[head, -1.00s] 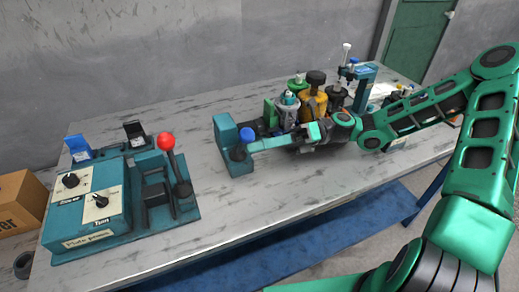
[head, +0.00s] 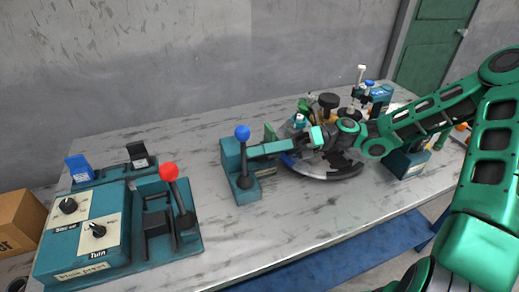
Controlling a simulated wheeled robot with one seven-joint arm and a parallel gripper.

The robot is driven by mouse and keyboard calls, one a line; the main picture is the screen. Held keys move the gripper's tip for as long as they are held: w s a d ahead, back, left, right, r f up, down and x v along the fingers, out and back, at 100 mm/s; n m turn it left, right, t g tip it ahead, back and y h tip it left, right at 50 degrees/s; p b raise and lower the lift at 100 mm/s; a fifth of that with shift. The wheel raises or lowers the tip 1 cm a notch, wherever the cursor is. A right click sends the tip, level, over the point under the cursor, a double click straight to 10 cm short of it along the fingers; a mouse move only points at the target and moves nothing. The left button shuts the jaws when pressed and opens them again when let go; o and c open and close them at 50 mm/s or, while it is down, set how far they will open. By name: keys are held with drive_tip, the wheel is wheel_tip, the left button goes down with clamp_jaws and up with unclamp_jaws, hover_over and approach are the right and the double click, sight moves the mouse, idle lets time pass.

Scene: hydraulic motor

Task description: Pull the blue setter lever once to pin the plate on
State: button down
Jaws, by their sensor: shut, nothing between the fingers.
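The blue setter lever is a dark shaft with a blue ball knob (head: 243,132) on a teal setter base (head: 233,160). It stands roughly upright in the head view. My gripper (head: 262,151) is shut and empty, reaching in from the right. Its tips appear just right of the lever shaft, but I cannot tell whether they touch it. A dark round plate (head: 335,173) shows low under the gripper, to the right of the setter. Its left part is hidden, and no pin can be made out.
A teal control box (head: 85,262) with two knobs and a red-knobbed lever (head: 168,172) stand at the left. Several jars and fittings (head: 328,103) crowd behind my gripper. A cardboard box (head: 20,222) is at the far left. The front middle of the table is clear.

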drive_tip(key=shift+w+r, duration=0.2)
drive_tip(key=shift+w, duration=0.15)
